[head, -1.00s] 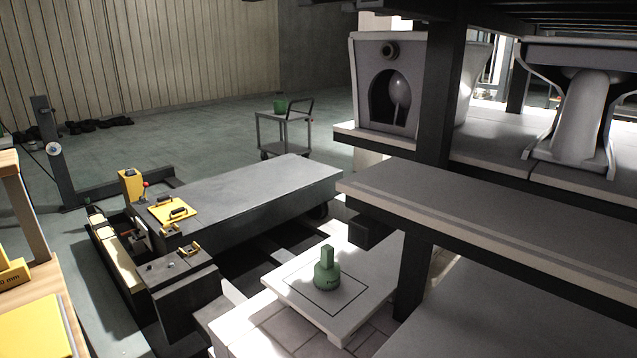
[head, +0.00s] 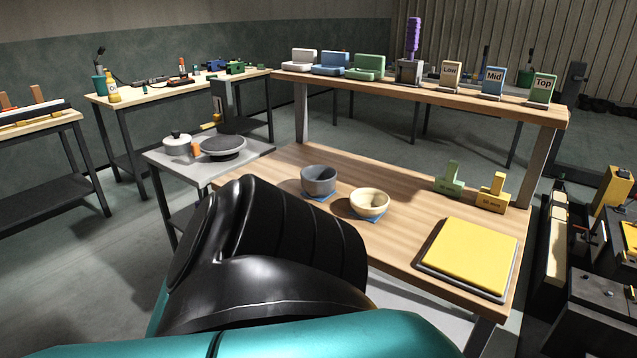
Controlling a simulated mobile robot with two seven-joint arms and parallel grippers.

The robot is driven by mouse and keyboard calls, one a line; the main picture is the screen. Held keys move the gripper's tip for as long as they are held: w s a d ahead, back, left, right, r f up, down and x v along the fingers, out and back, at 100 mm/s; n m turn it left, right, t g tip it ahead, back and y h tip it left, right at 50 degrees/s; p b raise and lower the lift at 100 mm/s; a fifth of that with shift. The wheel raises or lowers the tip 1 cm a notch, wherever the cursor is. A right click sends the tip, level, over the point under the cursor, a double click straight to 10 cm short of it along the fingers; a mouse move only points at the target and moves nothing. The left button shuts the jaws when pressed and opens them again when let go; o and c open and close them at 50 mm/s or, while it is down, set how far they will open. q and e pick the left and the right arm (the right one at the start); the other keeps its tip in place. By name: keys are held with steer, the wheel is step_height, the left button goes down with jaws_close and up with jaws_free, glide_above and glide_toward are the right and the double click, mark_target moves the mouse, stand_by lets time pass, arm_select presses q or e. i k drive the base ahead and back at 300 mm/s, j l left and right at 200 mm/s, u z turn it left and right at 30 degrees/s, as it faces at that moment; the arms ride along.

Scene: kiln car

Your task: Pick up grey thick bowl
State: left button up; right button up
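The grey thick bowl (head: 319,181) stands upright on a blue mat (head: 318,197) on the wooden workbench, left of the bench's middle. A cream bowl (head: 370,203) stands just right of it on another blue mat. The two bowls are apart. A black and teal link of my own arm fills the lower middle of the head view, in front of the bench's near left edge. Neither of my grippers shows in the head view. Nothing is touching the grey bowl.
A yellow pad on a tray (head: 431,265), a green block (head: 449,180) and a yellow block (head: 492,194) stand on the bench's right. A raised shelf (head: 420,96) spans its back, bearing Low, Mid and Top signs. A small grey table (head: 255,147) is at left.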

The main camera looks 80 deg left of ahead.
mark_target(317, 182)
steer(key=u, duration=2.6)
